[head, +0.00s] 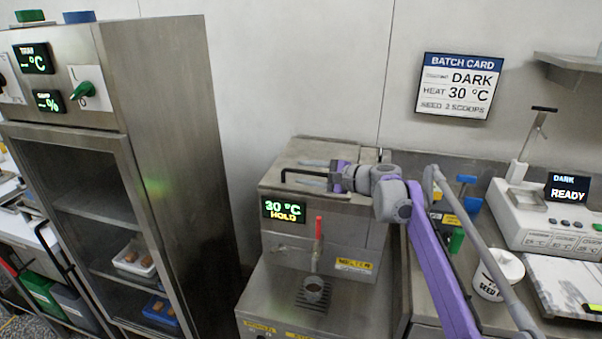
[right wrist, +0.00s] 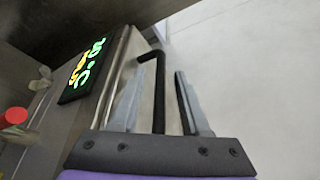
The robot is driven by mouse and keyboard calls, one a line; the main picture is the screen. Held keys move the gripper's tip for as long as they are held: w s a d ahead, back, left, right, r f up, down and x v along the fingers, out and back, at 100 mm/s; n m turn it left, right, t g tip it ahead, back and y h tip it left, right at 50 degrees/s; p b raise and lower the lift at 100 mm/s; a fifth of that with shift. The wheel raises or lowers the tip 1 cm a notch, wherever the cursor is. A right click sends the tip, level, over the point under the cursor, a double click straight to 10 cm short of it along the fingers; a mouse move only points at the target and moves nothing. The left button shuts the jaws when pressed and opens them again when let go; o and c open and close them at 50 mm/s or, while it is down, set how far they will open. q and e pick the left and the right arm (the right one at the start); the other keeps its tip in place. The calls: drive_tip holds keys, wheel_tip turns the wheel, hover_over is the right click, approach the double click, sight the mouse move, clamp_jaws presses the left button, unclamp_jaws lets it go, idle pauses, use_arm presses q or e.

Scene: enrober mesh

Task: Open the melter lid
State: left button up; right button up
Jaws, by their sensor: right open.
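The melter (head: 315,250) is a steel machine with a lit display (head: 283,209) reading 30 °C HOLD. Its flat steel lid (head: 318,150) lies shut on top. A black bar handle (head: 284,176) runs along the lid's front edge; in the right wrist view the handle (right wrist: 159,95) shows between my fingers. My right gripper (head: 303,172) is at the handle, its two fingers open on either side of the bar with gaps showing; it also shows in the right wrist view (right wrist: 160,74). My left gripper is out of view.
A red-handled tap (head: 319,228) stands on the melter's front. A tall steel cabinet (head: 178,150) is at the left. At the right are a white cup marked SEED (head: 497,276) and a white device (head: 540,222) with a READY screen. A batch card (head: 459,86) hangs behind.

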drive_tip(key=shift+x, duration=0.8)
clamp_jaws()
idle(0.9)
